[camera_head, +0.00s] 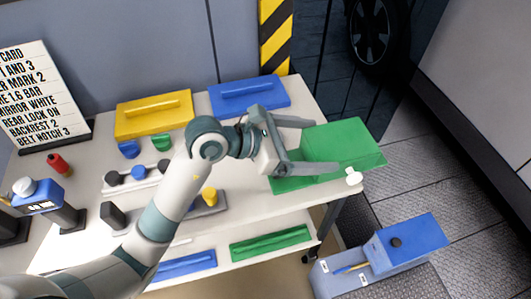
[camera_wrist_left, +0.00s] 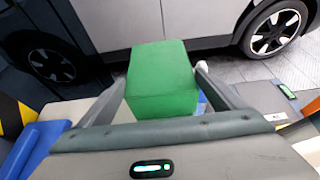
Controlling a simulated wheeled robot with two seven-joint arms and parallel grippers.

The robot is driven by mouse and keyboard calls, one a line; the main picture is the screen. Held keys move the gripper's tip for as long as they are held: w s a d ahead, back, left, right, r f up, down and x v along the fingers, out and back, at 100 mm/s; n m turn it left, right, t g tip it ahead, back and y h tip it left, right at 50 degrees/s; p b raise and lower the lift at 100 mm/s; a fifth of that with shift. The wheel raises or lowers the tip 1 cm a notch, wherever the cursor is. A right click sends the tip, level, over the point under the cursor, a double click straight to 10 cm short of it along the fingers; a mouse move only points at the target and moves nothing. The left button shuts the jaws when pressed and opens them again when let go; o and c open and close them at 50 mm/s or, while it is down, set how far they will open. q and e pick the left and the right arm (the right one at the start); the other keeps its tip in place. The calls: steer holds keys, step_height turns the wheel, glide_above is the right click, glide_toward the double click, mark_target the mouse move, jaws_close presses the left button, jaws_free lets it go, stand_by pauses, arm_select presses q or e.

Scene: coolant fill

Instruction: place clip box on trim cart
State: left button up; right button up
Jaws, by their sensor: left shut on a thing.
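My left gripper (camera_head: 320,147) comes in over the right end of a pale table-like cart (camera_head: 232,207) with a lower shelf and a caster. It is shut on a green box (camera_head: 338,140), likely the clip box, with one finger on each side. The box also shows between the fingers (camera_wrist_left: 162,80) in the left wrist view. A flat green surface (camera_head: 290,184) shows under and beside the box near the cart's right edge. I cannot tell whether the box touches it. My right gripper is not in view.
Yellow (camera_head: 153,115) and blue (camera_head: 249,95) handled panels lie along the cart's back. Small blue and green pieces and a rack lie left of my arm. A small white item (camera_head: 353,177) is at the right corner. A blue-grey unit (camera_head: 400,245) stands lower right.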

arm_select(q)
steer(key=w+a+f+p, duration=0.2)
steer(key=a+f, duration=0.3)
steer(key=a, duration=0.4)
steer(key=shift+w+f, duration=0.3)
steer(key=shift+w, duration=0.25)
step_height(320, 180, down, 3)
steer(key=shift+f+p, duration=0.2)
steer(key=shift+p, duration=0.7)
steer(key=shift+f, duration=0.4)
